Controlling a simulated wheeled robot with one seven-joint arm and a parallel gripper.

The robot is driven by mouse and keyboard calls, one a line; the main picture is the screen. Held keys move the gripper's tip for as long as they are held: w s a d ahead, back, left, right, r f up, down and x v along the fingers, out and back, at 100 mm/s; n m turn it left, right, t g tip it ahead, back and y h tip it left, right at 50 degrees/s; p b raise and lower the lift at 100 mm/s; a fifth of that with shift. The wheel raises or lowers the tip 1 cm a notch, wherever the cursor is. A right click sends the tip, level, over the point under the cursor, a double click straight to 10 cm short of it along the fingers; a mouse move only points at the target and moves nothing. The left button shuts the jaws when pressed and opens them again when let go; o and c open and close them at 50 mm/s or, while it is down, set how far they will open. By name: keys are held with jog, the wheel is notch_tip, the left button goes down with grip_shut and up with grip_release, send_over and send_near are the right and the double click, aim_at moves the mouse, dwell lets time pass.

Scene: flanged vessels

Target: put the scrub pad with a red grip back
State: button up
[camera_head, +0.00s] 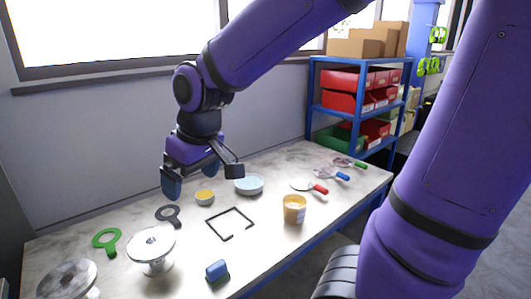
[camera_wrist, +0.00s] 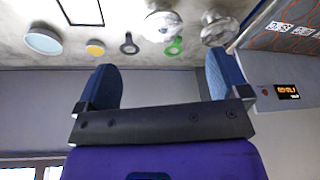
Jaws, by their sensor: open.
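I see no scrub pad with a clearly red grip. A small block with a blue top and a darker greenish underside (camera_head: 217,271), like a scrub pad, stands at the table's front edge. A flat tool with a red handle (camera_head: 318,188) and a pale round head lies at the right. A black square outline (camera_head: 230,222) with a gap lies mid-table; part of it shows in the wrist view (camera_wrist: 82,24). My gripper (camera_head: 192,178) is open and empty above the back left of the table. Both blue fingers show apart in the wrist view (camera_wrist: 163,85).
A tan cup (camera_head: 294,209), pale blue dish (camera_head: 249,185) and yellow-topped dish (camera_head: 205,197) stand around the outline. Black (camera_head: 169,216) and green (camera_head: 106,240) ring tools and flanged metal vessels (camera_head: 152,250) occupy the left. Blue-handled (camera_head: 340,176) and green-handled (camera_head: 358,164) tools lie back right.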

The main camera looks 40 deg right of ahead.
jog(key=s+d+r+m+t, duration=0.1)
jog(key=s+d+r, duration=0.2)
jog(key=s, duration=0.3)
jog(key=s+d+r+m+t+h, duration=0.1)
jog(key=s+d+r+m, duration=0.1)
jog(key=s, duration=0.4)
jog(key=d+r, duration=0.1)
jog(key=d, duration=0.1)
jog(key=shift+s+d+r, duration=0.15)
jog(key=shift+d+r, duration=0.15)
jog(key=shift+d, duration=0.05)
